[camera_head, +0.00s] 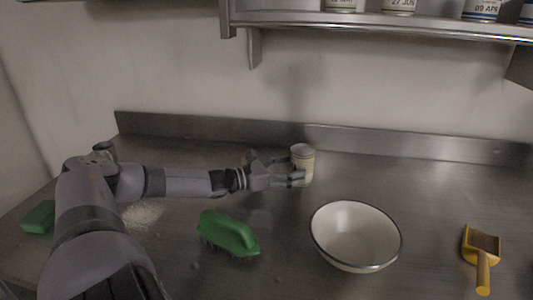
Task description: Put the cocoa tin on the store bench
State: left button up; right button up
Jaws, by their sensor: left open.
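A small light-coloured tin (303,160) stands upright on the steel bench (430,193) near the back; I cannot read a label to tell if it is the cocoa tin. My left gripper (297,170) is open, with its fingers at the near left side of the tin. A finger overlaps the tin in the picture, and I cannot tell whether it touches. My right gripper is not in view.
A green brush (229,233) lies in front of my left arm. A white bowl (356,236) stands right of it, and a yellow scoop (482,257) lies far right. A shelf (400,21) with several tins hangs above. The bench's back right is clear.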

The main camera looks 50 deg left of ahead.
pick_arm(q)
jog(key=p+v, duration=0.2)
jog(key=v, duration=0.5)
jog(key=shift+s+r, duration=0.15)
jog(key=shift+s, duration=0.15)
jog(key=shift+s+a, duration=0.2)
jog(key=shift+s, duration=0.15)
